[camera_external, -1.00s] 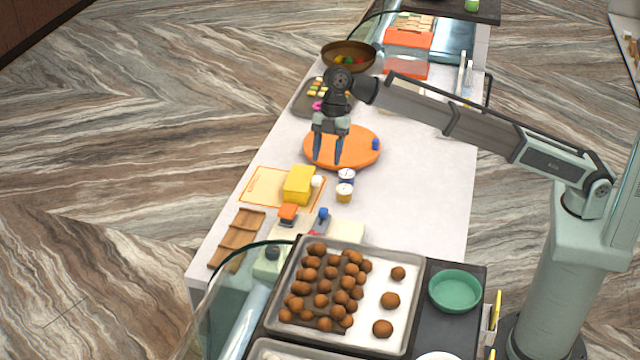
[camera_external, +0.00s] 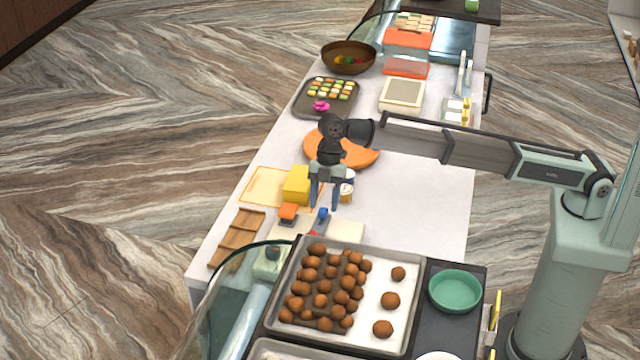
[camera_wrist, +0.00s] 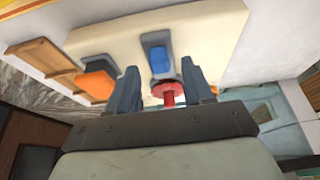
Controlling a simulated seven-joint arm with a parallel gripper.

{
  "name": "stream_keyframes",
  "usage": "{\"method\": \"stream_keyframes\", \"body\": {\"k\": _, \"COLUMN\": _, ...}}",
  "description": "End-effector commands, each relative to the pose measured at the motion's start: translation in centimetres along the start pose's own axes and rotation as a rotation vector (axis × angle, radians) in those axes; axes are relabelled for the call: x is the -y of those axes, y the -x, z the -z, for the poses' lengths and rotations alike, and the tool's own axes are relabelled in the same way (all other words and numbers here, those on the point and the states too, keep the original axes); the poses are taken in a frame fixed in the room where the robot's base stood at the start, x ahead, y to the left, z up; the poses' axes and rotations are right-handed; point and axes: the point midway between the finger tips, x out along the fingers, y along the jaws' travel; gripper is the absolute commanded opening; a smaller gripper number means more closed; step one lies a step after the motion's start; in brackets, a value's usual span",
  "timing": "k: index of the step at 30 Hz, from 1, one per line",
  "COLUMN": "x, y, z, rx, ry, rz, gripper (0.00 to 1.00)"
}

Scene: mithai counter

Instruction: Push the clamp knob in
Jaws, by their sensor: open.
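A red round knob (camera_wrist: 168,90) on a short stem shows between my fingers in the wrist view, close to the palm side. It is probably the clamp knob. A blue block (camera_wrist: 160,60) on a grey mount sits beyond it on a cream board (camera_wrist: 215,35). An orange block (camera_wrist: 97,84) is to the left. In the external view the blue part (camera_external: 322,214) and the orange part (camera_external: 288,211) show on the counter; the red knob is mostly hidden. My gripper (camera_external: 324,206) is open and points down just above the blue part. Contact with the knob cannot be told.
A yellow block (camera_external: 298,186) and a small cup (camera_external: 346,192) stand close behind my gripper. A wooden rack (camera_external: 237,238) lies to the left. A tray of brown balls (camera_external: 388,262) is in front. The counter's right side (camera_external: 420,200) is clear.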

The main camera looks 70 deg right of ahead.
Motion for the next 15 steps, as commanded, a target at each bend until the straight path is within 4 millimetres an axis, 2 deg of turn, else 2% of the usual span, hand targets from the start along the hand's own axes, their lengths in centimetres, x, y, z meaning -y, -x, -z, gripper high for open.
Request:
{"method": "stream_keyframes", "body": {"k": 6, "x": 0.01, "y": -1.27, "z": -0.01, "rx": 0.000, "ry": 0.000, "rz": 0.000, "gripper": 0.51}}
{"method": "stream_keyframes", "body": {"k": 15, "x": -0.01, "y": -1.35, "z": -0.01, "rx": 0.000, "ry": 0.000, "rz": -0.001, "gripper": 0.51}}
